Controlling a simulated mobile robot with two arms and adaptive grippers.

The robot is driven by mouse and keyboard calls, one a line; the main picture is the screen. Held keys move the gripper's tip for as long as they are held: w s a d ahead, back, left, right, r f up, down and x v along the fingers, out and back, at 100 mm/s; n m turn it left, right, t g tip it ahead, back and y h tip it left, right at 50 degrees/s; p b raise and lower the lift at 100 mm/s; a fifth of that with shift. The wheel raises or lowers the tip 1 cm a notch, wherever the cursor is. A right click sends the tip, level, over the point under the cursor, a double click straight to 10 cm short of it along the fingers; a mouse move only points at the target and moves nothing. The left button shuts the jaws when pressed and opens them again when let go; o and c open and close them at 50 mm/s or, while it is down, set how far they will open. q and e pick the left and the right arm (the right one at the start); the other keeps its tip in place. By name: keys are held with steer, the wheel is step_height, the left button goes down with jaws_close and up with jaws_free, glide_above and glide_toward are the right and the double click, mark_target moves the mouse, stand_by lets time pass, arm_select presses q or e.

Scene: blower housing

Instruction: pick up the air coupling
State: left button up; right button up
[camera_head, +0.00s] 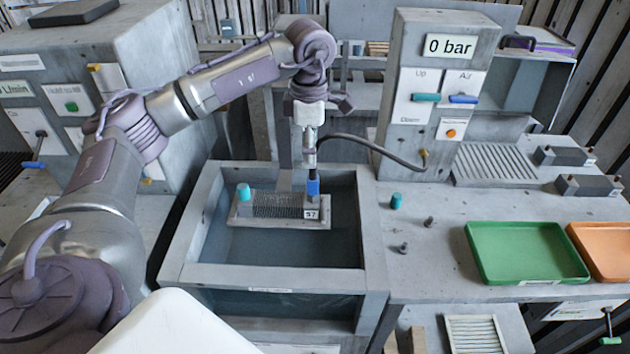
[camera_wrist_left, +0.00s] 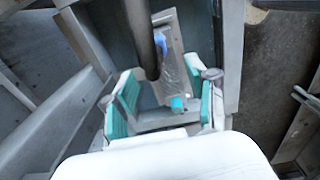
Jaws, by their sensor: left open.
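The air coupling (camera_head: 313,187) is a blue piece standing upright on the right end of a finned grey part (camera_head: 275,205). The part is held over a water tank. A dark hose (camera_head: 355,141) runs from the pressure panel toward the coupling; my gripper partly hides where they meet. My left gripper (camera_head: 309,152) points down just above the coupling. In the left wrist view the gripper (camera_wrist_left: 166,98) is open, with teal pads apart. Some blue of the coupling (camera_wrist_left: 162,46) shows beyond the fingers, beside the dark hose (camera_wrist_left: 140,28). My right gripper is not in view.
The tank's walls (camera_head: 275,278) surround the part. A teal cap (camera_head: 243,191) stands on its left end. The panel (camera_head: 440,90) reading "0 bar" stands right behind. A loose teal cap (camera_head: 396,201), small fittings (camera_head: 403,248), a green tray (camera_head: 525,253) and an orange tray (camera_head: 605,250) are right.

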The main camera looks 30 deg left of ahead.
mark_target(313, 178)
arm_select(q)
step_height(313, 178, down, 4)
steer(key=shift+w+r+p, duration=0.1)
steer(key=shift+w+p, duration=0.05)
steer(key=shift+p, duration=0.15)
step_height(313, 178, down, 2)
steer(key=shift+d+f+p, duration=0.15)
steer(key=shift+p, duration=0.8)
step_height(313, 178, down, 2)
steer(key=shift+f+p, duration=0.2)
steer(key=shift+p, duration=0.2)
steer(key=shift+w+f, duration=0.1)
steer(key=shift+f, duration=0.4)
steer(key=c, duration=0.8)
steer(key=shift+c, duration=1.4)
jaws_close()
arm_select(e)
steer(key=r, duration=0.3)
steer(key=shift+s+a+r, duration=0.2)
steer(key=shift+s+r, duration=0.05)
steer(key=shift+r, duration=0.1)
